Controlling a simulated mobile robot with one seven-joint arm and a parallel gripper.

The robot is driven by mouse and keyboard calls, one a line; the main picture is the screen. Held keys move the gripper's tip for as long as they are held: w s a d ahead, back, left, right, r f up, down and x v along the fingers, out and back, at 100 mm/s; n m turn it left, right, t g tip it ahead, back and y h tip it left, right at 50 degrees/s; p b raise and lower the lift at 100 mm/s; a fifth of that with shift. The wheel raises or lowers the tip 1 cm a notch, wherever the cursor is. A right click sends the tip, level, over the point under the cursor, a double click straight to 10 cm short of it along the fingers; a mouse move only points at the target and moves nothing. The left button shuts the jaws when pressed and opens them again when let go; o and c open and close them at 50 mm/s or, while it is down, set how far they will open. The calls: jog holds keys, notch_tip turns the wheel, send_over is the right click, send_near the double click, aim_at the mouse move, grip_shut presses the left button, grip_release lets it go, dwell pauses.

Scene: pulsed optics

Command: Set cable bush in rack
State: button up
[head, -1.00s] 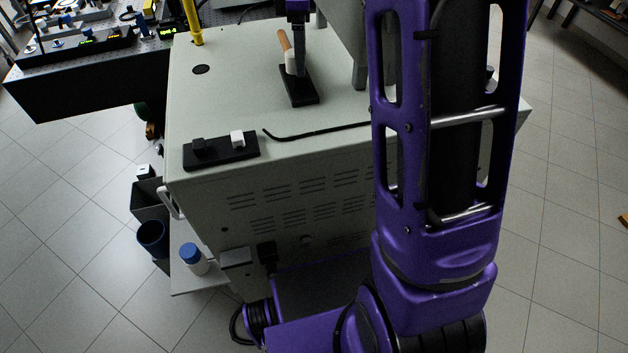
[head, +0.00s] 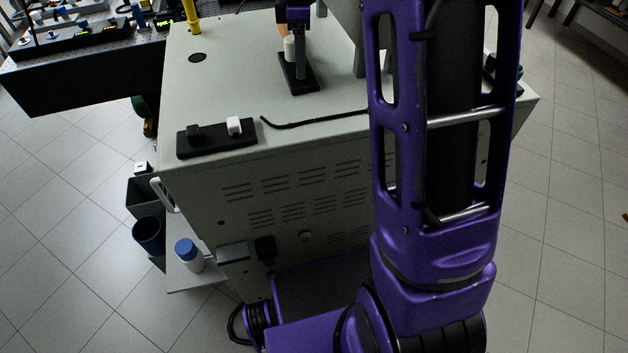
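My gripper (head: 298,42) shows only in part at the top of the head view, purple with a dark grey part pointing down. It is over a small black base on the light cabinet top (head: 232,75). A white cylinder (head: 290,47) stands on that base, with an orange-brown piece behind it. I cannot tell whether the gripper touches the cylinder, or whether its fingers are open. I cannot tell which piece is the cable bush or which holder is the rack.
A black cable (head: 320,121) lies across the cabinet top. A grey upright stands right of the gripper, partly behind my purple arm. A yellow post (head: 193,17) stands at the back left. A blue-capped white bottle (head: 188,255) is on a low side shelf.

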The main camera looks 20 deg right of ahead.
grip_shut()
jog(key=shift+r, duration=0.15)
jog(key=shift+r+p, duration=1.8)
jog(key=shift+r, duration=1.2)
